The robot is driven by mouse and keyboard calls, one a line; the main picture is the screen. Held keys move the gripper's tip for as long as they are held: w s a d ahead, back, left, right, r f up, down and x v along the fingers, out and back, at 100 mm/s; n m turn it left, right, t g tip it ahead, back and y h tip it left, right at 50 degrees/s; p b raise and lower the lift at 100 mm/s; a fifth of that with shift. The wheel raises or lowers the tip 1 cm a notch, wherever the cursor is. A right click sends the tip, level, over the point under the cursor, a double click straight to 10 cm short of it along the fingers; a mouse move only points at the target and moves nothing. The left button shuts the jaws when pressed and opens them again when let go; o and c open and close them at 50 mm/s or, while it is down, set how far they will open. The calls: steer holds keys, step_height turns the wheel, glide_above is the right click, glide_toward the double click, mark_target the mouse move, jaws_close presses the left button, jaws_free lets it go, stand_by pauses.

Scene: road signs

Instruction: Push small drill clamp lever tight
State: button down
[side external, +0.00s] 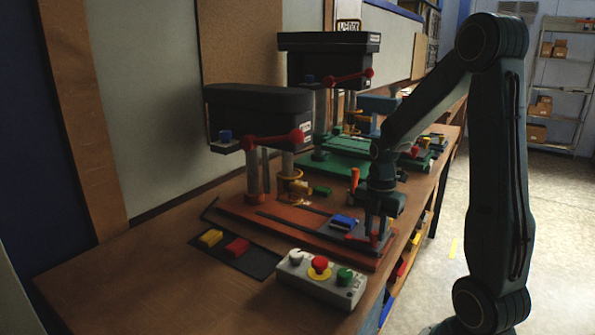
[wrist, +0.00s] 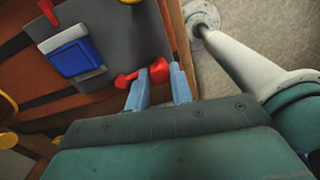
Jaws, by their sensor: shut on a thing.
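The small drill (side external: 258,103) stands at the front of the bench, with a dark head and a red-orange base (side external: 275,228). A grey vise plate (wrist: 125,28) lies on the base. It carries a blue block (wrist: 75,52), also visible in the side view (side external: 344,221). A red clamp lever (wrist: 158,70) is at the plate's edge nearest my gripper (wrist: 160,78). The light-blue fingers are shut on the lever's knob; its red arm reaches left to a round red end. In the side view my gripper (side external: 376,236) points down at the vise, and the lever is mostly hidden.
A control box (side external: 320,278) with red and green buttons stands close in front of the base. A dark mat (side external: 258,262) holds yellow and red blocks. A larger drill (side external: 328,45) on a green base is behind. The bench's right edge is near my gripper.

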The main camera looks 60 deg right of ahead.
mark_target(375, 232)
steer(key=shift+d, duration=0.1)
stand_by(0.3)
steer(key=c, duration=1.2)
jaws_free()
steer(key=shift+r, duration=0.15)
step_height(375, 232, up, 14)
steer(key=shift+f, duration=0.2)
steer(key=s+a+m+t, duration=0.2)
steer(key=s+a+m, duration=0.1)
steer(key=a+m, duration=0.5)
steer(key=s+a+r+m+t, duration=0.1)
steer(key=s+a+m+t, duration=0.2)
steer(key=a+m, duration=0.6)
steer(key=s+a, duration=0.1)
steer(key=a, duration=0.2)
steer(key=shift+a+r+t, duration=0.2)
steer(key=shift+a+t, duration=0.1)
steer(key=shift+a, duration=0.05)
